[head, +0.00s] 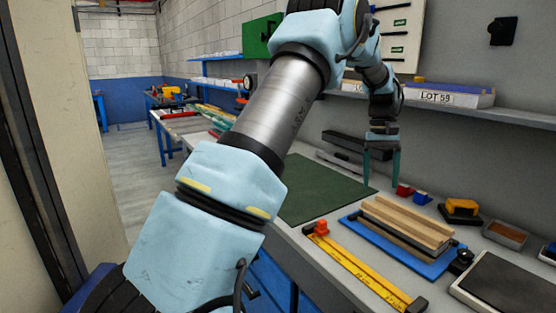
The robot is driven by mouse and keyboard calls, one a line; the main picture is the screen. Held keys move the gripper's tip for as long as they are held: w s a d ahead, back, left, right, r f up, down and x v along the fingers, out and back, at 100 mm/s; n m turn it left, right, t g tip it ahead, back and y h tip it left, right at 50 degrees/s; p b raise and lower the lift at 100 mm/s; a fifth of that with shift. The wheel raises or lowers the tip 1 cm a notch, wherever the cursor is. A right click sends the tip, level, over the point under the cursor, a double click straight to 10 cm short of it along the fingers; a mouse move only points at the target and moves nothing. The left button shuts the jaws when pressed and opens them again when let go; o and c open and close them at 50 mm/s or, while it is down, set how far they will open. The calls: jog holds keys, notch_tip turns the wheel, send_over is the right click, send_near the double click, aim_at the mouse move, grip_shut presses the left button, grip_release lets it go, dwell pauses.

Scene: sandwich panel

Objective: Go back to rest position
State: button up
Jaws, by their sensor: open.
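My gripper (381,178) points down over the back of the workbench, near the right edge of the green mat (318,190). Its two fingers are apart with nothing between them. My arm crosses the picture from the lower left up to the top and bends down to the gripper. A stack of light wooden boards (412,222) lies on a blue base (432,268) to the right of the mat, apart from the gripper. The arm hides part of the bench and mat.
A yellow bar clamp (358,268) lies in front of the boards. Red (404,190) and blue (422,198) blocks, a yellow-black item (461,208) and a small tray (505,234) sit to the right. A shelf with a box marked LOT 59 (440,98) overhangs the back.

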jog(key=s+a+f+n+t, duration=0.1)
jog(key=s+a, duration=0.3)
jog(key=a, duration=1)
jog(key=s+a+f+t, duration=0.15)
jog(key=s+a, duration=0.25)
jog(key=a, duration=1)
jog(key=s+a+f+t, duration=0.1)
jog(key=s+a, duration=0.5)
jog(key=s, duration=0.2)
jog(key=shift+s+a+f, duration=0.35)
jog(key=shift+f, duration=0.05)
